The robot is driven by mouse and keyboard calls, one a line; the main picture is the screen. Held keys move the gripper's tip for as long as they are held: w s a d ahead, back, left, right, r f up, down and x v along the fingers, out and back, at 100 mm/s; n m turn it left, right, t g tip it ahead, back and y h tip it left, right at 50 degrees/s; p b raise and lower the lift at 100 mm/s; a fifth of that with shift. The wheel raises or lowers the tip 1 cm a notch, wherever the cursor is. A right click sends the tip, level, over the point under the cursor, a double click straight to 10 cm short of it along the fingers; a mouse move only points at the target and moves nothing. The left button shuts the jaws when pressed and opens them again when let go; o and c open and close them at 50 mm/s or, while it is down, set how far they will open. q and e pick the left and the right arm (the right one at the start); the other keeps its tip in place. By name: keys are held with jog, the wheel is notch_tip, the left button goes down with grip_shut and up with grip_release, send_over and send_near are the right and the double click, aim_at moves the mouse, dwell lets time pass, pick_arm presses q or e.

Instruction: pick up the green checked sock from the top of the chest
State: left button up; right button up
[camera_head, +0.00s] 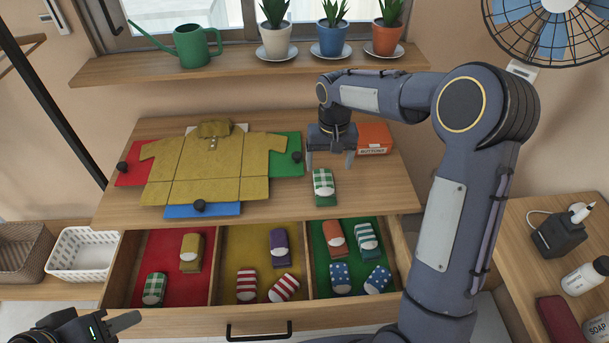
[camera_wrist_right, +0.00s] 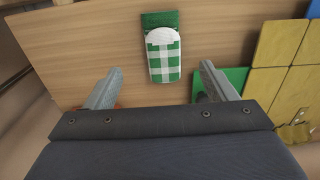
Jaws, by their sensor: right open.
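The green checked sock (camera_head: 323,186) lies folded on the wooden chest top (camera_head: 375,197), near its front edge, with a white band across it. It also shows in the right wrist view (camera_wrist_right: 163,55), just beyond the fingertips and roughly between their lines. My right gripper (camera_head: 329,163) is open and empty, pointing down above and behind the sock, apart from it. Its two fingers (camera_wrist_right: 158,85) are spread in the right wrist view. My left gripper (camera_head: 122,322) is at the bottom left, only partly in view, and its opening cannot be made out.
An orange buttons box (camera_head: 374,137) stands behind right of my gripper. The open drawer (camera_head: 190,318) below holds several socks in red, yellow and green sections, including another green checked sock (camera_head: 154,289).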

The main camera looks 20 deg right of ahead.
aim_at(324, 183)
jog(key=shift+w+a+f, duration=0.25)
jog(key=shift+w+f, duration=0.35)
jog(key=shift+w, duration=0.15)
jog(key=shift+w+f, duration=0.2)
jog(key=shift+f, duration=0.15)
jog(key=f, duration=0.7)
jog(key=shift+s+f, duration=0.15)
jog(key=shift+s, duration=0.1)
jog(key=c, duration=1.1)
jog(key=shift+o, duration=0.2)
